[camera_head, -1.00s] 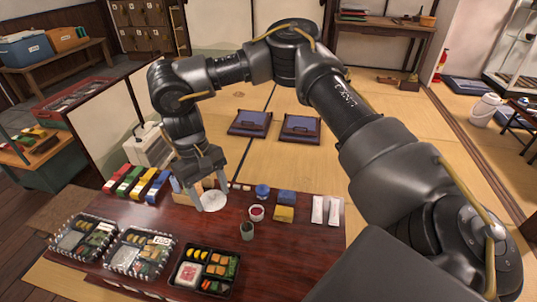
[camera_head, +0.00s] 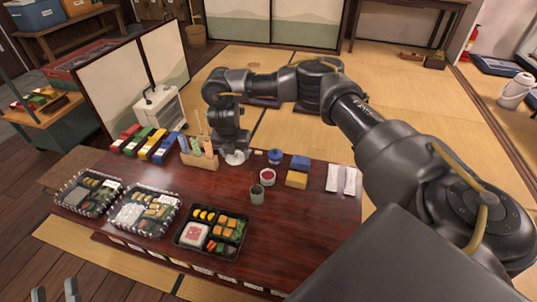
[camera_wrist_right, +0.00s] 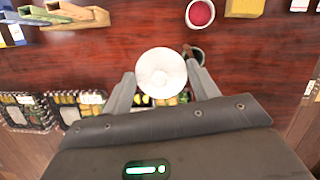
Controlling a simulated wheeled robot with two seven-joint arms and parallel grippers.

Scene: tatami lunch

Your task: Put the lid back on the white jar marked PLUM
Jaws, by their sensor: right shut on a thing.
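The open white jar with red contents (camera_head: 267,176) stands on the dark red table; its marking is not legible. In the right wrist view the jar (camera_wrist_right: 200,13) is at the top, right of centre. My right gripper (camera_wrist_right: 160,82) is shut on a round white lid (camera_wrist_right: 161,73), held between its fingertips. In the head view the lid (camera_head: 238,158) shows under my right gripper (camera_head: 233,153), left of and slightly beyond the jar. I cannot tell if it touches the table. My left gripper (camera_head: 55,292) is at the bottom left, fingers apart and empty.
A grey-green cup (camera_head: 257,194) stands just in front of the jar. A blue jar (camera_head: 275,156), a blue block (camera_head: 300,162) and a yellow block (camera_head: 297,180) are behind and right. A wooden holder (camera_head: 199,160) is left of the gripper. Bento boxes (camera_head: 237,221) line the front.

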